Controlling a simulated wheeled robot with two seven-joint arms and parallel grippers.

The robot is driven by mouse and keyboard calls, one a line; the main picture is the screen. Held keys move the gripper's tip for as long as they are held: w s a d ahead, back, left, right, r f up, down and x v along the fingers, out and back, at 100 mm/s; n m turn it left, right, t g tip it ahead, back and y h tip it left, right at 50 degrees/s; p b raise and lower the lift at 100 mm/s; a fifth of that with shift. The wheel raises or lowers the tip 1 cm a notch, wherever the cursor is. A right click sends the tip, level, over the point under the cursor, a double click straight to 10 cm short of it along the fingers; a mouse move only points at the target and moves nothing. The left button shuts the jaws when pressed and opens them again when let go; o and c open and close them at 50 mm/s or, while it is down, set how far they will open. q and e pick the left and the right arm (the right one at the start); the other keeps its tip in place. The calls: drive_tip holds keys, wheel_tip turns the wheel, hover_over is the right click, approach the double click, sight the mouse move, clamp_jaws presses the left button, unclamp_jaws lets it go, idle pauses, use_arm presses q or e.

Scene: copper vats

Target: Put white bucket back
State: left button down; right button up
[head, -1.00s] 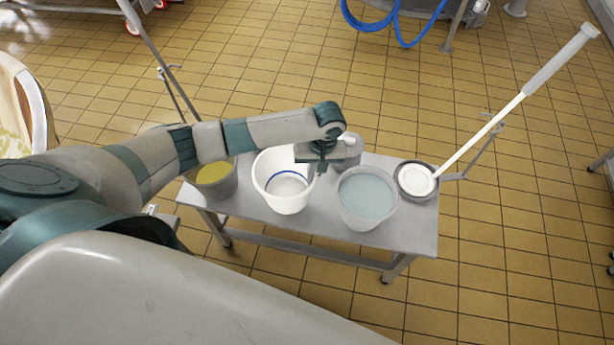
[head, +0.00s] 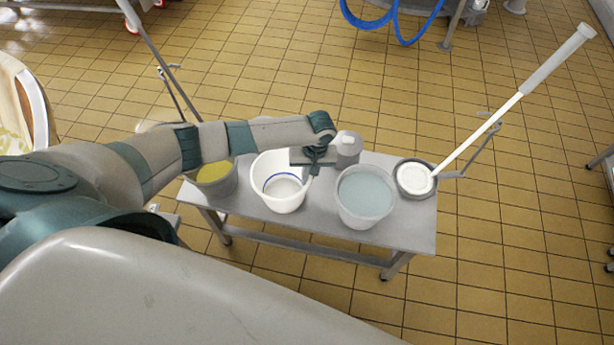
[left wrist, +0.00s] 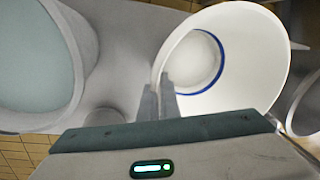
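The white bucket (head: 268,192) is at the middle of the grey table between two other buckets, upright, with a blue ring inside near its bottom. I cannot tell whether its base touches the table. My left gripper (head: 312,172) points down at the bucket's right rim. In the left wrist view, its fingers (left wrist: 159,98) are close together on either side of the wall of the white bucket (left wrist: 260,60), one inside and one outside. The bucket looks empty. My right gripper is not in view.
On the table (head: 335,235) stand a grey bucket with yellow content (head: 226,187) at left, a bucket of bluish liquid (head: 366,196) at right, a grey jar (head: 348,146) behind, and a round dish (head: 414,180) with a long-handled white tool (head: 500,110).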

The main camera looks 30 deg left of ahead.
use_arm(q)
drive_tip(key=shift+f, duration=0.2)
drive_tip(key=c, duration=2)
unclamp_jaws()
drive_tip(key=shift+r, duration=0.1)
wheel_tip(320, 180, up, 12)
drive_tip(key=d+b, duration=0.1)
drive_tip(key=b, duration=0.1)
drive_tip(key=shift+w+d, duration=0.15)
drive_tip(key=shift+w, duration=0.3)
